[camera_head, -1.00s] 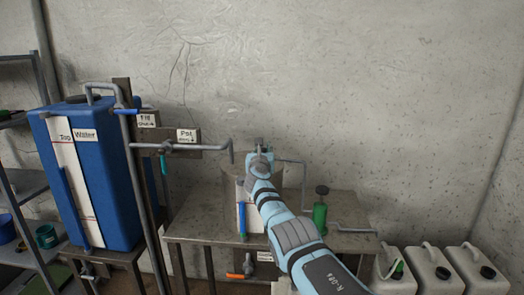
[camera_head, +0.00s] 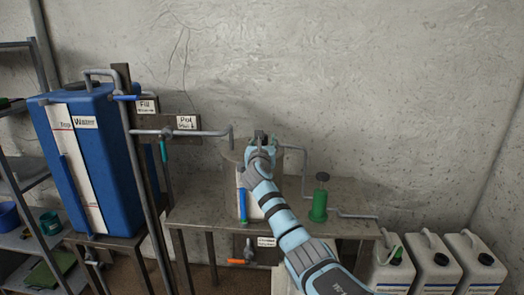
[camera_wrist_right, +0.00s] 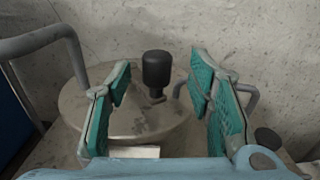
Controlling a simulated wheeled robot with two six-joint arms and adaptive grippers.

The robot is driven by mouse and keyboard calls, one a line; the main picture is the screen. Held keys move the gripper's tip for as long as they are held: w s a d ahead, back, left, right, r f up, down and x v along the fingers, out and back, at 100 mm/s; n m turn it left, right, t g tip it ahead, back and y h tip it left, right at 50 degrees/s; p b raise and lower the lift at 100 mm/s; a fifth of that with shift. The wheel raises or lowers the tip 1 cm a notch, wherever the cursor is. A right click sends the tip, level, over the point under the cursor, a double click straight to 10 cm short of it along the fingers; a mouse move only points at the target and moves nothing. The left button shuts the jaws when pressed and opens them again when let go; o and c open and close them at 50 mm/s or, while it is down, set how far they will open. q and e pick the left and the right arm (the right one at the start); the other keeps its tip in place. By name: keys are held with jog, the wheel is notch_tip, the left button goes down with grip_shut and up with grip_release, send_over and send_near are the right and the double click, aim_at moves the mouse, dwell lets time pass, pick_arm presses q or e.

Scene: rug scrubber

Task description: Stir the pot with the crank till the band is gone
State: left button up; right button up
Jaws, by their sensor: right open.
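The pot (camera_head: 291,164) stands on a metal table, mostly hidden behind my right arm in the head view. Its round, stained grey top (camera_wrist_right: 90,108) fills the middle of the right wrist view. The crank's black upright knob (camera_wrist_right: 156,70) rises there between the fingers of my right gripper (camera_wrist_right: 158,84). Those teal-padded fingers are spread, with a visible gap on each side of the knob. In the head view my right gripper (camera_head: 261,138) is over the pot. A white strip with a blue handle (camera_head: 242,205) shows at the pot's front. I cannot make out the band. My left gripper is out of view.
A grey pipe (camera_head: 205,133) reaches from the left to the pot. A blue water tank (camera_head: 115,160) stands at left. A green cylinder with a black knob (camera_head: 319,203) stands right of the pot on the table (camera_head: 195,212). White canisters (camera_head: 433,262) stand at lower right.

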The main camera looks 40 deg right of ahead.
jog(key=v, duration=0.7)
